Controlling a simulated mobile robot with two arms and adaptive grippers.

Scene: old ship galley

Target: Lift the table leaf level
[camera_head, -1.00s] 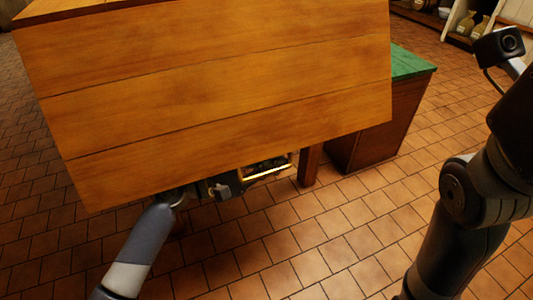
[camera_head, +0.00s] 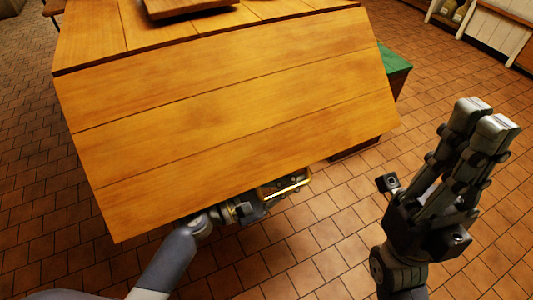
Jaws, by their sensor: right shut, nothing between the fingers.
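The wooden table leaf (camera_head: 235,125), made of wide planks, hangs at a slant from the near edge of the wooden table (camera_head: 260,14). Its free edge is towards me and lower than the hinge side. My left arm reaches in from the bottom left, and its wrist and gripper (camera_head: 285,187) are at the underside of the leaf near its front edge. The fingers are mostly hidden by the leaf. My right gripper (camera_head: 489,112) is raised on the right, clear of the leaf, with its fingers together and nothing between them.
A board (camera_head: 185,6) lies on the table top. A green-topped cabinet (camera_head: 397,65) stands behind the right side of the leaf. Shelves with jars (camera_head: 452,10) are at the far right. The tiled floor (camera_head: 340,225) is open in front and to the right.

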